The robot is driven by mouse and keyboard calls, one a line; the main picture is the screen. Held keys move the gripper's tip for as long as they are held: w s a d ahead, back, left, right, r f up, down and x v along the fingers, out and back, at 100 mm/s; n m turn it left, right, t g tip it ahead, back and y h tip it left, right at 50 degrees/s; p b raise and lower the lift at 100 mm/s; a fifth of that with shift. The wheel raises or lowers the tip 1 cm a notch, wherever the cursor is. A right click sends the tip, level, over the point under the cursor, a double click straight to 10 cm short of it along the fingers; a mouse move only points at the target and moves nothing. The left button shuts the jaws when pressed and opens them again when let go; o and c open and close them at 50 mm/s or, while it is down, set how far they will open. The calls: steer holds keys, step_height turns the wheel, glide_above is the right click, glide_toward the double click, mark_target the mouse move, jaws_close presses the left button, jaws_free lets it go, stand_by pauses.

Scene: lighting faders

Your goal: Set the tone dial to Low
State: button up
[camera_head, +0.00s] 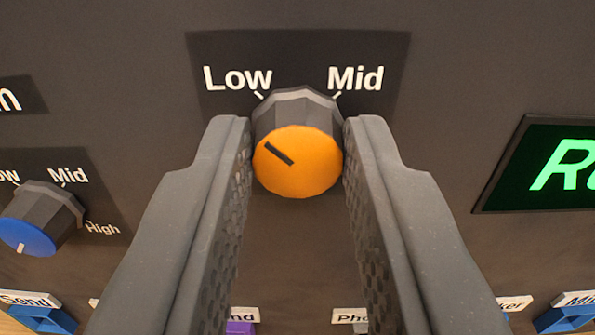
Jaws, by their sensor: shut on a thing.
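An orange-capped dial (298,162) with a dark grey ribbed body sits on the dark panel in the middle of the camera_head view. Above it are the printed words Low (237,78) at left and Mid (356,78) at right, each with a white tick. The black mark on its cap points up and left, toward the Low side. My gripper (298,140) is shut on this dial, one finger on each side. The fingers hide the panel beside and below it. No name label shows, so I cannot tell if it is the tone dial.
A blue-capped dial (38,225) with Low, Mid and High marks is at left. A display (555,170) with green letters, cut off, is at right. Several labelled faders line the bottom edge, including a blue one (45,318) and a purple one (241,327).

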steer(key=o, duration=1)
steer(key=shift+s, duration=0.1)
steer(key=s+p, duration=0.1)
steer(key=s, duration=1.2)
steer(key=shift+s+d, duration=0.3)
steer(key=shift+d, duration=0.1)
